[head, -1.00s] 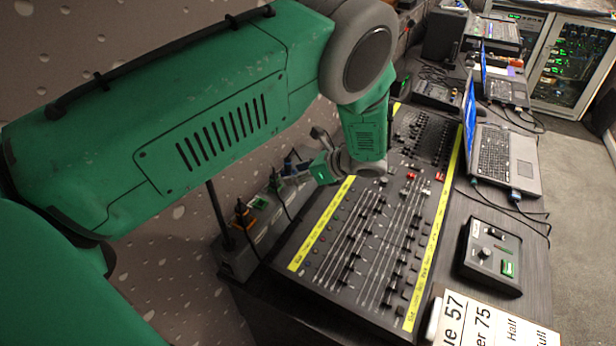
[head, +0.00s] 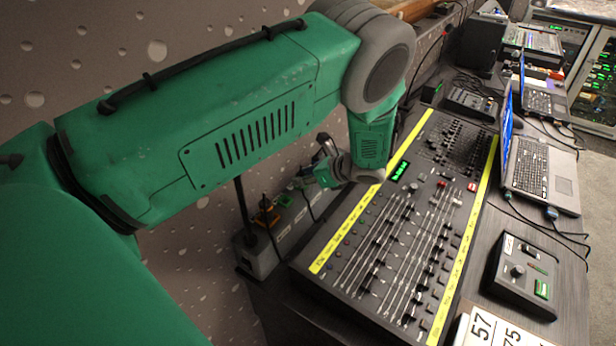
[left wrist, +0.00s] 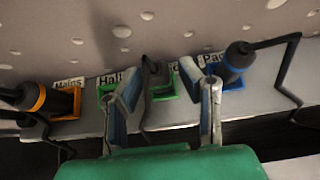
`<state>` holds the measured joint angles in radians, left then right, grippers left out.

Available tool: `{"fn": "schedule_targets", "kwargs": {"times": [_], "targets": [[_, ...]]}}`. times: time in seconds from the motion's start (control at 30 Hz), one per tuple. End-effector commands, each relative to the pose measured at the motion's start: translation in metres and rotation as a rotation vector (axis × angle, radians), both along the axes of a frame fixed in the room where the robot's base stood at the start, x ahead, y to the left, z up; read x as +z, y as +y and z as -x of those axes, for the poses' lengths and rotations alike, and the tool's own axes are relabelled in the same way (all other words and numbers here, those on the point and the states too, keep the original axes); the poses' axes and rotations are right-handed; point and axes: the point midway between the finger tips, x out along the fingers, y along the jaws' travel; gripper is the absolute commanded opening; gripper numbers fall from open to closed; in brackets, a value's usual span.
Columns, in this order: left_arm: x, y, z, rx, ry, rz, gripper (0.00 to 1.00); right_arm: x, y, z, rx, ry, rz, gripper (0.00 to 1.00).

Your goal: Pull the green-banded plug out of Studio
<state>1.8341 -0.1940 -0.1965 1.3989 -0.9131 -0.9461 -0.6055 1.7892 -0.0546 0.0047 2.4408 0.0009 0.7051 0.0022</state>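In the left wrist view, a dark plug (left wrist: 157,76) stands in a green-edged socket between my fingers, its cable hanging down in front. Its own band is not clear, and the label beside it is mostly hidden, so I cannot read Studio. My left gripper (left wrist: 166,82) is open, one finger on each side of the plug, with gaps showing. In the head view my left gripper (head: 318,160) is over the socket strip (head: 262,258) behind the mixing desk, and it hides the plug there. My right gripper is not in view.
An orange-banded plug (left wrist: 48,98) stands left at Mains and a blue-banded plug (left wrist: 236,62) close right. A green-edged socket by the Hall label (left wrist: 108,80) is partly behind the left finger. The mixing desk (head: 400,240) and a laptop (head: 540,165) lie to the right.

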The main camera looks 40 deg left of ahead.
Motion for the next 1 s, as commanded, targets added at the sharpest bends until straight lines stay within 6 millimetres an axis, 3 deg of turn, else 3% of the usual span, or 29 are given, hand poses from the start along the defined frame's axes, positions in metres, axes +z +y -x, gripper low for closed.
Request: {"fn": "schedule_targets", "kwargs": {"times": [0.03, 0.07, 0.47, 1.0], "targets": [[0.0, -0.002, 0.0, -0.001, 0.0, -0.001, 0.1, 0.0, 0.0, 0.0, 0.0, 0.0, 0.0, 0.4], [0.001, -0.002, 0.0, -0.002, 0.0, -0.001, 0.0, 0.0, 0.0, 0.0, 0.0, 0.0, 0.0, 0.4], [0.004, -0.006, -0.001, -0.004, -0.003, -0.001, 0.0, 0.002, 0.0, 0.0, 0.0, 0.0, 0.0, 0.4], [0.03, -0.003, -0.001, -0.001, -0.002, -0.001, 0.0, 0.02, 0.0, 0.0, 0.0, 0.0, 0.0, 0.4]]}}
